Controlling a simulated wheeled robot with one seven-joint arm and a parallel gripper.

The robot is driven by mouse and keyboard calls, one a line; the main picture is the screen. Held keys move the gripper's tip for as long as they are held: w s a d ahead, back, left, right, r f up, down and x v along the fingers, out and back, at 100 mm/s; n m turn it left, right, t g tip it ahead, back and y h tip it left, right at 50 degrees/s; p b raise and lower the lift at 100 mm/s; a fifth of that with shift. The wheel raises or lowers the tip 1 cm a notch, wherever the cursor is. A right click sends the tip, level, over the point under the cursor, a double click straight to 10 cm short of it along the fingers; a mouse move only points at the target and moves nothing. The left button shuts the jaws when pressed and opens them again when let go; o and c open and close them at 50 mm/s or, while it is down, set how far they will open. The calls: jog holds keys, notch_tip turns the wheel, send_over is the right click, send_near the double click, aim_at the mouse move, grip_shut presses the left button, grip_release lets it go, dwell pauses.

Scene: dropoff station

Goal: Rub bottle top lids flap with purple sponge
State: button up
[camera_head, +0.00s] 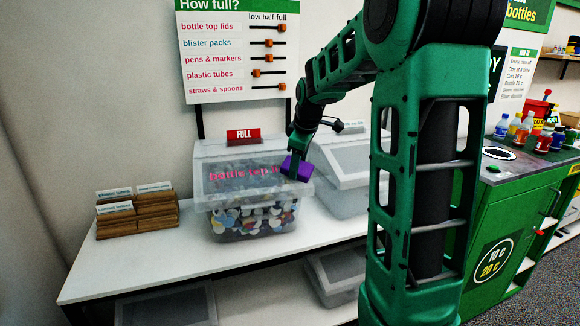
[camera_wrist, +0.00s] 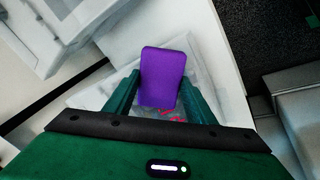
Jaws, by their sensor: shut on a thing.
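The purple sponge (camera_head: 296,168) is held in my gripper (camera_head: 292,158) over the right part of the bottle top lids bin's flap (camera_head: 235,176). In the wrist view the sponge (camera_wrist: 162,77) sits between the two green fingers of my gripper (camera_wrist: 160,95), which are shut on it. The flap is clear and sloped, with pink lettering partly hidden behind the sponge and gripper. The bin (camera_head: 252,222) is clear and filled with many coloured lids. The sponge appears at or just above the flap; I cannot tell if it touches.
A second clear bin (camera_head: 345,185) stands close on the right. Card boxes (camera_head: 138,213) sit at the left on the white table (camera_head: 180,262), with free surface between. A green counter (camera_head: 510,205) with bottles is far right.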

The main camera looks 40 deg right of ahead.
aim_at(277, 168)
jog(key=shift+s+d, duration=0.2)
jog(key=shift+d, duration=0.3)
jog(key=shift+s+d, duration=0.15)
jog(key=shift+d, duration=0.35)
